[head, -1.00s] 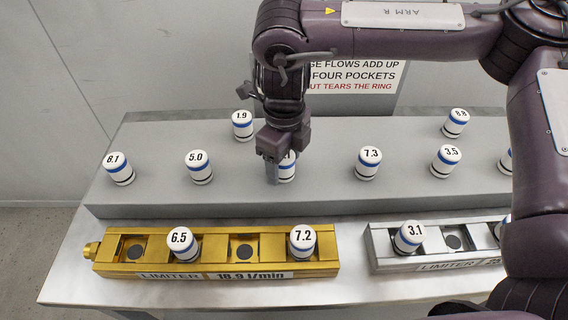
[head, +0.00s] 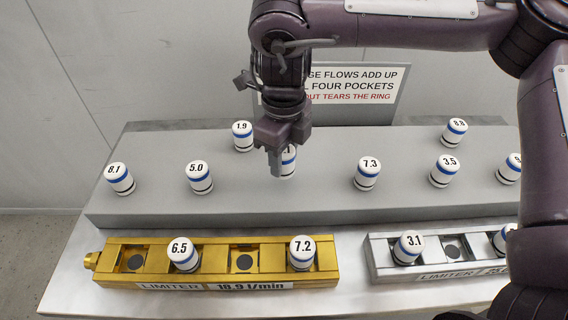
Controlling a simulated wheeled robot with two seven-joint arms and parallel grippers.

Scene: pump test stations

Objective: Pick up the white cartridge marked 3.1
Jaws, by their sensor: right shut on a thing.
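My right gripper (head: 279,162) is shut on a white cartridge (head: 290,163) with a blue band at the shelf's middle. The gripper hides most of its label; only an ending that looks like ".1" shows. I cannot tell whether its base is clear of the shelf. Another white cartridge, marked 3.1 (head: 408,248), stands in the left pocket of the silver limiter block (head: 380,262), apart from the gripper. My left gripper is not in view.
The grey shelf (head: 240,198) holds cartridges 8.1 (head: 120,179), 5.0 (head: 199,178), 1.9 (head: 242,136), 7.3 (head: 367,174), 3.5 (head: 445,172) and 8.8 (head: 455,131). The gold block (head: 215,270) holds 6.5 (head: 183,254) and 7.2 (head: 302,252), with two empty pockets. A sign (head: 350,85) stands behind.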

